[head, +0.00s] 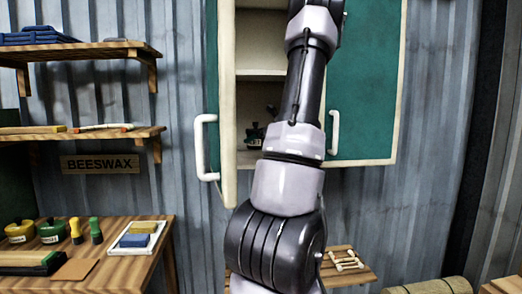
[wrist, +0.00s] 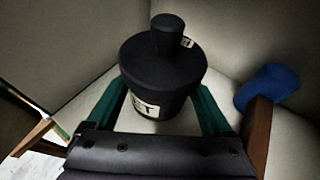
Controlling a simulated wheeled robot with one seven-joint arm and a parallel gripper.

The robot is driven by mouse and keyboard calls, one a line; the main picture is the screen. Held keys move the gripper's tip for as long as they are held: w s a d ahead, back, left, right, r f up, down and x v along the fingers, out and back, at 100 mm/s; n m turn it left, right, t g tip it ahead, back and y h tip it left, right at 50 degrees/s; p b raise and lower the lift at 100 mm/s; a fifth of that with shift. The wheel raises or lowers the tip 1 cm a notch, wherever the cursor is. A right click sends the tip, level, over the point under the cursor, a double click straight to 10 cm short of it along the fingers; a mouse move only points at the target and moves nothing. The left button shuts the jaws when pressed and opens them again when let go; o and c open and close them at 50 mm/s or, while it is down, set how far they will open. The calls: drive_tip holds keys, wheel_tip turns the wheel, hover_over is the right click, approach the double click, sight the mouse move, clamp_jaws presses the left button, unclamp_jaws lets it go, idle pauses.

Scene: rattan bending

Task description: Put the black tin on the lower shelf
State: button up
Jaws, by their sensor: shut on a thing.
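The black tin (wrist: 160,70), with a knobbed lid and a white label, is between the green fingers of my gripper (wrist: 160,110) in the wrist view. My gripper is shut on it. Pale cream surfaces surround it; I cannot tell whether its base touches one. In the head view the cupboard (head: 365,110) stands open, and the lower shelf (head: 247,160) shows partly to the left of my arm. A small dark green and black shape (head: 255,135) shows there; I cannot tell whether it is my gripper with the tin. My arm hides the rest of the interior.
A blue object (wrist: 267,85) lies right of the tin, near a brown wooden edge (wrist: 257,135). The open left door with its white handle (head: 203,148) borders the opening. A workbench (head: 150,265) with tins and blocks stands at the left, below wall shelves (head: 100,50).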

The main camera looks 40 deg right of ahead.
sight(258, 148)
drive_tip(key=shift+f, duration=1.85)
drive_tip(key=shift+f, duration=0.15)
drive_tip(key=o, duration=1.2)
drive_tip(key=shift+c, duration=0.2)
drive_tip(key=shift+s+r, duration=0.2)
drive_tip(key=shift+s, duration=0.05)
drive_tip(key=v, duration=1.1)
drive_tip(key=shift+s+r, duration=0.15)
drive_tip(key=shift+s, duration=0.1)
